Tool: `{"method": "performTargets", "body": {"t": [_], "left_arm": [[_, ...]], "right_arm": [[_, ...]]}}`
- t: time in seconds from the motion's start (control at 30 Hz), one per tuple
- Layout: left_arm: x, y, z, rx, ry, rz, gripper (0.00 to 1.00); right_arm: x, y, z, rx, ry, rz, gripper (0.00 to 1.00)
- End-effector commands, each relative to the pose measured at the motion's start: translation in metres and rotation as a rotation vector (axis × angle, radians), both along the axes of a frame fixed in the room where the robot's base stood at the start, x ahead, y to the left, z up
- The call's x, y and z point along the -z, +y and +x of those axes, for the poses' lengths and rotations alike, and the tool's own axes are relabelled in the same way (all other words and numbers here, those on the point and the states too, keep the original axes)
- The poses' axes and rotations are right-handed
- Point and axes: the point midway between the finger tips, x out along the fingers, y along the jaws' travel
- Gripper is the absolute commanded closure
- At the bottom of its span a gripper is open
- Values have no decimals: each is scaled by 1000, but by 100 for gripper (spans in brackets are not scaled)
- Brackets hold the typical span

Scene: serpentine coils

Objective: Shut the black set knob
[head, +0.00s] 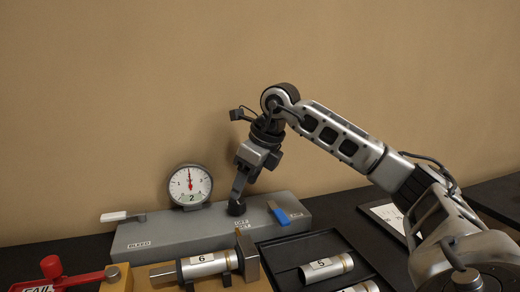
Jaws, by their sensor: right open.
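The black set knob (236,209) sits on top of a long grey block (175,231), above a small white label that is hard to read. My right gripper (238,198) points down at the knob, with its fingers at or just above it. It is open. The fingers overlap the knob in the picture, so I cannot tell whether they touch it. The knob's upper part is partly hidden. My left gripper is not in view.
In front are cylinder 6 (205,265), a black tray (290,246) with cylinder 5 (326,268), and a red lever (80,277).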

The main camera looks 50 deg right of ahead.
Motion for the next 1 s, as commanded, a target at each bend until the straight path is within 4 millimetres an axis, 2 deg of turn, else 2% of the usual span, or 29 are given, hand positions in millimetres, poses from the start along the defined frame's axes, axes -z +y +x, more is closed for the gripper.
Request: {"method": "performTargets", "body": {"t": [0.03, 0.2, 0.4, 0.6, 1.0], "left_arm": [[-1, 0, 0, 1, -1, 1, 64], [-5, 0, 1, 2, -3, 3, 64], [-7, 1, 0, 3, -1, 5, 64], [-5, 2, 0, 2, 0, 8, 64], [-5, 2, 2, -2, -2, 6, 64]], "right_arm": [[-14, -2, -4, 1, -7, -1, 42], [-52, -6, -20, 1, -4, -1, 42], [-85, -10, -33, -1, -2, -1, 42], [-96, -12, -38, -1, 0, 1, 42], [-97, -12, -38, -1, 1, 0, 42]]}}
